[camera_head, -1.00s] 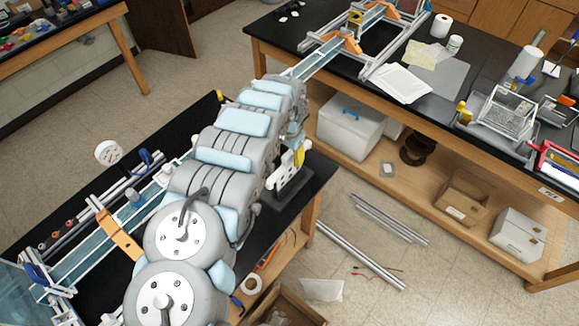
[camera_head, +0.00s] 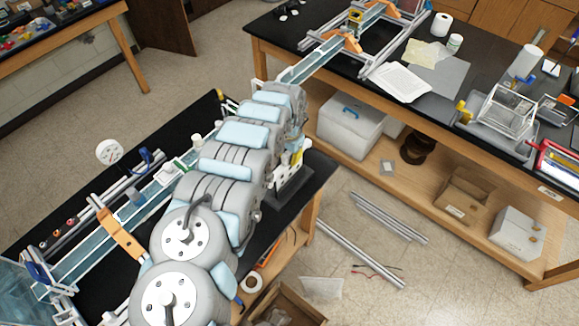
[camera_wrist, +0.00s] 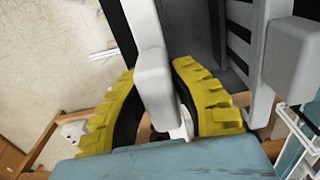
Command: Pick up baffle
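A white upright part with dark holes (camera_head: 283,160), which may be the baffle, stands on a dark base (camera_head: 291,190) at the right end of the near bench, partly hidden by my arm. My gripper (camera_head: 297,157) is beside it, mostly hidden, with a bit of yellow showing. In the wrist view, the yellow ribbed fingers of my gripper (camera_wrist: 155,70) lie on either side of a light grey bar (camera_wrist: 150,40). Their tips are close to the bar. I cannot tell whether they press on it, nor whether the bar belongs to the baffle.
The near bench's black top (camera_head: 318,172) ends just right of the dark base. Rails and an orange bracket (camera_head: 122,238) lie left of my arm. The far bench (camera_head: 420,105) carries a frame assembly and several tools. Aluminium profiles (camera_head: 360,255) lie on the floor between the benches.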

